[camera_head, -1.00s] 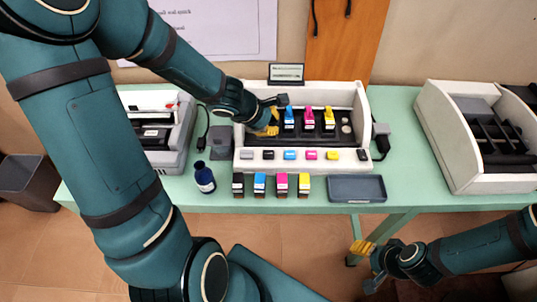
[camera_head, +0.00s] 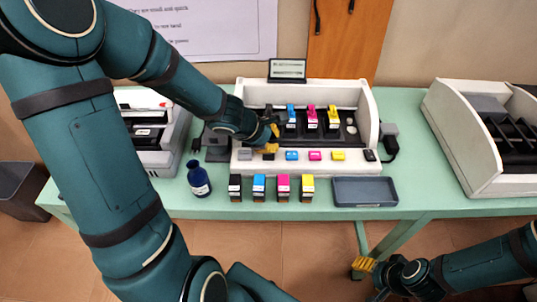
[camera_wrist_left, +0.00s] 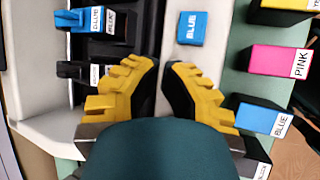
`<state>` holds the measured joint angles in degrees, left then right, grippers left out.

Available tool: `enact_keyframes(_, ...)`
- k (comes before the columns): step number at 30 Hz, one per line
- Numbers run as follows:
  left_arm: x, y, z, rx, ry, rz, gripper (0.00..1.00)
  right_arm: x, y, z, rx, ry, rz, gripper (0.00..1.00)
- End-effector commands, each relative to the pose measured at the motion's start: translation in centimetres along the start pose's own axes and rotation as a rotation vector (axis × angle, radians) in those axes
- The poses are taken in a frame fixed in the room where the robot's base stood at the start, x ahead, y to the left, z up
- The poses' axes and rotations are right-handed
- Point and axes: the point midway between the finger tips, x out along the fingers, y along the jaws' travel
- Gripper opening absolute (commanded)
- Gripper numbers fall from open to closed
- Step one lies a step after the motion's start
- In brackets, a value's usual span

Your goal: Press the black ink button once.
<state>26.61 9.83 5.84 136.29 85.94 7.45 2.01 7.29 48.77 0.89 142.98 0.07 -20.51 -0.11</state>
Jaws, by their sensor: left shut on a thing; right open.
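The black ink button (camera_head: 268,157) is on the white front panel of the printer (camera_head: 350,168), between a grey button (camera_head: 244,154) and the blue button (camera_head: 292,155). My left gripper (camera_head: 270,146) is low over the black button, with its yellow fingers at it. The blue button (camera_wrist_left: 192,28) is just beyond the fingertips there. My right gripper (camera_head: 370,270) is low at the lower right, off the table and away from the printer.
Black, blue, pink and yellow cartridges (camera_head: 283,188) stand in front of the printer, with a blue bottle (camera_head: 199,180) to their left and an empty dark tray (camera_head: 364,191) to their right. Coloured cartridges (camera_head: 312,117) sit inside the printer. Other machines stand at both sides.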

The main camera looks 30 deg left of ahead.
Motion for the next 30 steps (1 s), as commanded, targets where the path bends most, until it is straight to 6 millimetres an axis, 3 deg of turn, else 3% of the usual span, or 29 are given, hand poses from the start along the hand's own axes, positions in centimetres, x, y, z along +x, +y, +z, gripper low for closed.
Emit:
enact_keyframes(2,-0.01,0.01,0.0,0.0,0.0,0.0,0.0,-0.02,-0.01,-0.01,0.0,0.0,0.0,0.6)
enact_keyframes(30,0.0,-0.01,-0.01,0.0,0.0,0.0,0.0,0.0,0.0,0.02,0.0,0.0,0.0,0.6)
